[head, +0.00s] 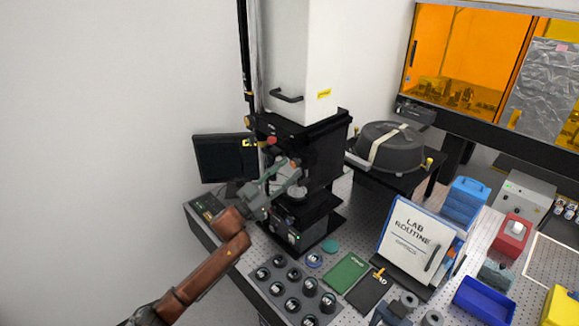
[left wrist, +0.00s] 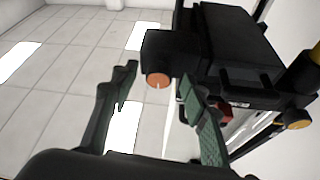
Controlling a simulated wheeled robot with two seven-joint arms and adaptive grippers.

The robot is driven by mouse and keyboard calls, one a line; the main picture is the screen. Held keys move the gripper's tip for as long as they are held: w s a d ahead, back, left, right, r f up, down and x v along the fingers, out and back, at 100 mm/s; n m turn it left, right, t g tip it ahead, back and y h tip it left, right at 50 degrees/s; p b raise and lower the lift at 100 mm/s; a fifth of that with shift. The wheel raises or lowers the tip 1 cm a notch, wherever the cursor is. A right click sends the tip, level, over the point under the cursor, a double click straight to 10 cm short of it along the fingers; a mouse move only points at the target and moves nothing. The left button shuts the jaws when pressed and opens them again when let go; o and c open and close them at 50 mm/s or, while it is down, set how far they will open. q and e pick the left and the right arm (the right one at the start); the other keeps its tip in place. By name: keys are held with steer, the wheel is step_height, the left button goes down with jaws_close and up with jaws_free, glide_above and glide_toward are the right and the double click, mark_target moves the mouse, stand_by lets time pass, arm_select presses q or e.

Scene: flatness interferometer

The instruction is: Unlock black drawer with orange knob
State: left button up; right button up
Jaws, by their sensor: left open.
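The orange knob (head: 295,162) is on the front of the black drawer (head: 322,150), part of the tall instrument under its white column. In the left wrist view the knob (left wrist: 158,81) shows as a round orange end on the black housing (left wrist: 240,50). My left gripper (head: 286,173) is open and reaches up to the knob from the front left. In the left wrist view its green-grey fingers (left wrist: 158,78) are spread, with the knob seen between their tips. Whether a finger touches the knob, I cannot tell. My right gripper is not in view.
A red knob (head: 272,140) sits near the orange one. A monitor (head: 222,158) stands left of the instrument. Several dark round pieces (head: 290,290), a green mat (head: 345,272) and a lab routine binder (head: 415,240) are on the perforated bench. Open floor shows left of the bench.

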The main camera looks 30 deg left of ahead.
arm_select(q)
steer(key=shift+w+d+r, duration=0.2)
steer(key=shift+w, duration=0.3)
jaws_close()
